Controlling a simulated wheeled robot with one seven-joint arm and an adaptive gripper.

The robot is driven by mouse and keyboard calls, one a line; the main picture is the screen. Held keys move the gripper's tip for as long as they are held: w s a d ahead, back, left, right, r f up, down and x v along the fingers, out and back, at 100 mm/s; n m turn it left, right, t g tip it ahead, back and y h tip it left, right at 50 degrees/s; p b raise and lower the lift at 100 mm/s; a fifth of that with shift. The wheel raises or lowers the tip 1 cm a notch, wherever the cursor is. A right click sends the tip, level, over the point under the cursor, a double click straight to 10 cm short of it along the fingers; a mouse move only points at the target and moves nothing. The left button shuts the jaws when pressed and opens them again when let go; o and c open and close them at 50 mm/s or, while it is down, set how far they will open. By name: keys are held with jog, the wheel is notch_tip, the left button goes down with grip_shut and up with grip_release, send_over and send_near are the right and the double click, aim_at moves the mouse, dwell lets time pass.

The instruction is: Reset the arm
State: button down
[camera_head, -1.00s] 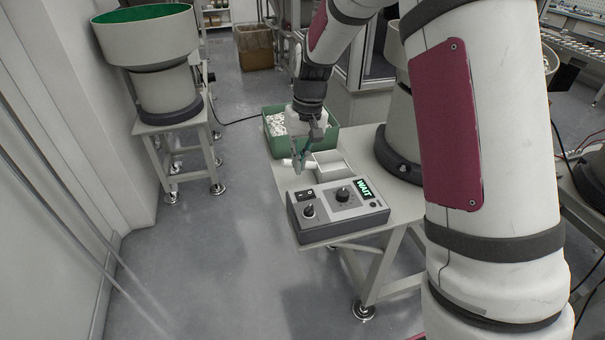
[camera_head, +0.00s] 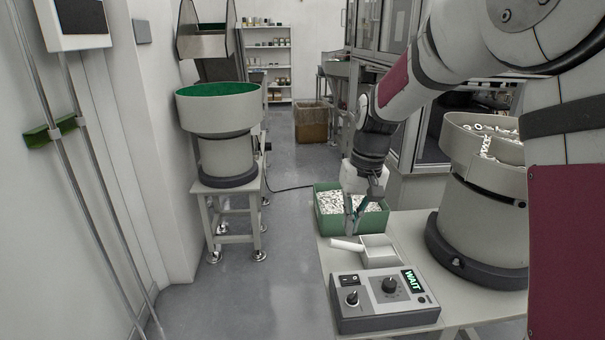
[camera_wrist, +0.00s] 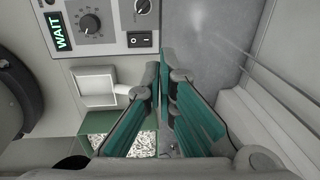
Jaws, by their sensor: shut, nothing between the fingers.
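My gripper (camera_head: 352,228) hangs down from the arm above the small table, just in front of the green bin. In the wrist view my gripper (camera_wrist: 163,65) shows two green-padded fingers with their tips close together, shut and empty. A white scoop (camera_head: 378,252) lies on the table below the fingers, and its tray and handle also show in the wrist view (camera_wrist: 95,87). The grey control box (camera_head: 385,313) with knobs and a lit WAIT display stands at the table's near end. The green bin (camera_head: 324,224) holds many small white caps.
A bowl feeder (camera_head: 476,220) with white parts stands at the right of the table (camera_head: 485,307). Another feeder with a green inside (camera_head: 222,135) stands on a stand at the left. The grey floor (camera_head: 240,300) between them is clear.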

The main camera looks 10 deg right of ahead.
jog(key=s+d+r+t+p, duration=0.1)
jog(key=s+r+t+p, duration=0.15)
jog(key=s+r, duration=1.15)
jog(key=s+d+r+t+h+p, duration=0.1)
jog(key=s+p, duration=0.3)
jog(key=s, duration=1.5)
jog(key=shift+d+r, duration=0.15)
jog(key=shift+r, duration=0.25)
jog(key=shift+a, duration=0.25)
